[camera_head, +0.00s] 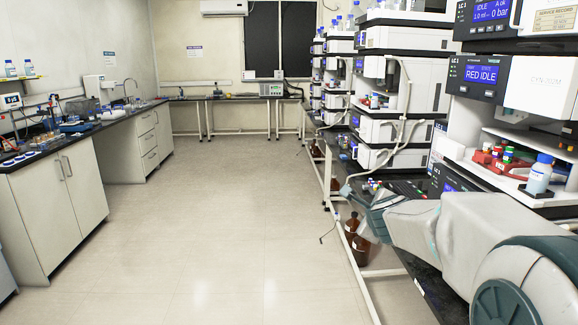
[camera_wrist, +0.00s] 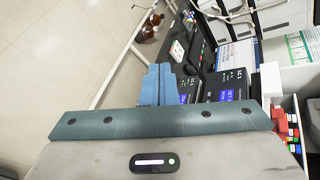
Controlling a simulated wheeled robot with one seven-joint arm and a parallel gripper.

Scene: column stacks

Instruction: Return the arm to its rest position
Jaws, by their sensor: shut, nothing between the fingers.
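My arm (camera_head: 440,222) reaches from the lower right across the front of the instrument bench in the head view. My gripper (camera_head: 356,196) is at its far end, beside the dark benchtop and close to the lower instruments. In the wrist view my gripper (camera_wrist: 160,82) shows its blue-grey fingers together, with nothing between them. The fingers point toward the bench edge and the black unit with small displays. I cannot tell whether the gripper touches anything.
Column stacks (camera_head: 400,80) stand close along the right bench. A red rack of vials (camera_head: 492,163) and a blue-capped bottle (camera_head: 540,174) sit near my arm. Brown bottles (camera_head: 360,250) stand below the bench. The floor (camera_head: 210,220) is clear; white cabinets (camera_head: 60,205) line the left.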

